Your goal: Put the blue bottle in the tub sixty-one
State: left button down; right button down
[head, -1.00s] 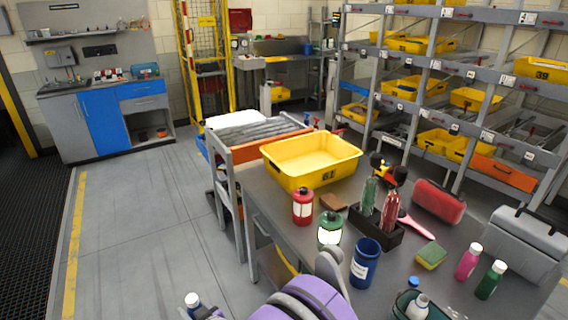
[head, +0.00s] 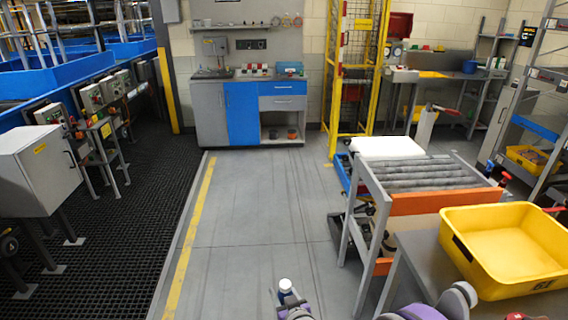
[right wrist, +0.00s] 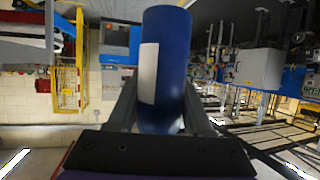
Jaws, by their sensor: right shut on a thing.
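The blue bottle (right wrist: 170,60), with a white label, stands between the fingers of my right gripper (right wrist: 161,112) in the right wrist view. The gripper is shut on it. In the head view a white cap, seemingly the top of this bottle (head: 286,285), shows at the bottom edge above my right gripper (head: 292,304), over the floor and left of the table. The yellow tub sixty-one (head: 478,268) stands on the table at the right, well apart from the bottle. Its number shows on its front, and its visible inside looks empty. My left gripper is not in view.
A roller cart (head: 412,206) with an orange edge stands behind the table (head: 420,258). The grey floor (head: 240,220) ahead is clear. A control cabinet (head: 35,165) and blue conveyor stand at the left, a blue workbench (head: 240,113) at the back.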

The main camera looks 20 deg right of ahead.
aim_at(498, 251)
jog(key=i+z, duration=0.1)
jog(key=i, duration=0.55)
jog(key=i+j+z, duration=0.1)
jog(key=i, duration=0.55)
jog(key=z, duration=1.4)
jog(key=j, duration=0.1)
